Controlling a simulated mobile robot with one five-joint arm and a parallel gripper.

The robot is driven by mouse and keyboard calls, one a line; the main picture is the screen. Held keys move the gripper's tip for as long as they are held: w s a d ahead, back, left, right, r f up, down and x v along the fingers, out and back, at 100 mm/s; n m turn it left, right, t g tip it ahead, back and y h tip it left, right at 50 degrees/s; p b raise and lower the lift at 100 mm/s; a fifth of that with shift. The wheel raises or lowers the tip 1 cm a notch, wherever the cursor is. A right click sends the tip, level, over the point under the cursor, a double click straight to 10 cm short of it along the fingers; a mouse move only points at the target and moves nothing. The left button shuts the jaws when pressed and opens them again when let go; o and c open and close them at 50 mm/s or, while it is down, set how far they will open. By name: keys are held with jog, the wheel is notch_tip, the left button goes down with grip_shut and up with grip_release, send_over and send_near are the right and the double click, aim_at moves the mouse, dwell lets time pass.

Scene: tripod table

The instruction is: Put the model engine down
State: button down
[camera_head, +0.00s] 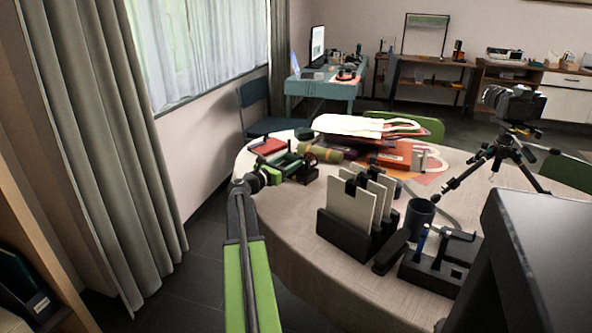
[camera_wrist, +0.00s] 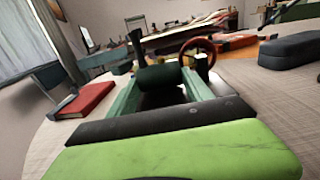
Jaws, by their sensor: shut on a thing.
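The model engine, with a dark green boiler (camera_wrist: 158,77), a black chimney and a red flywheel, is between the two teal fingers of my gripper (camera_wrist: 163,84) in the wrist view. The gripper is shut on it. In the head view my gripper (camera_head: 290,164) is over the left part of the round table (camera_head: 290,232); the engine is small and partly hidden among the dark parts there. I cannot tell whether its underside touches the tabletop.
A red book (camera_wrist: 86,99) lies left of the gripper. A dark case (camera_wrist: 290,50) is to the right. An olive roll (camera_head: 320,153), bags (camera_head: 360,126), a card holder (camera_head: 345,235), a cup (camera_head: 419,217) and a camera tripod (camera_head: 500,158) crowd the table. The front left tabletop is bare.

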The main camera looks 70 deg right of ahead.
jog(key=shift+r, duration=0.1)
notch_tip(320, 180, up, 4)
jog(key=p, duration=0.4)
jog(key=s+a+r+p, duration=0.7)
jog(key=s+a, duration=0.1)
jog(key=shift+s, duration=0.3)
notch_tip(320, 180, up, 36)
jog(key=p, duration=3.6)
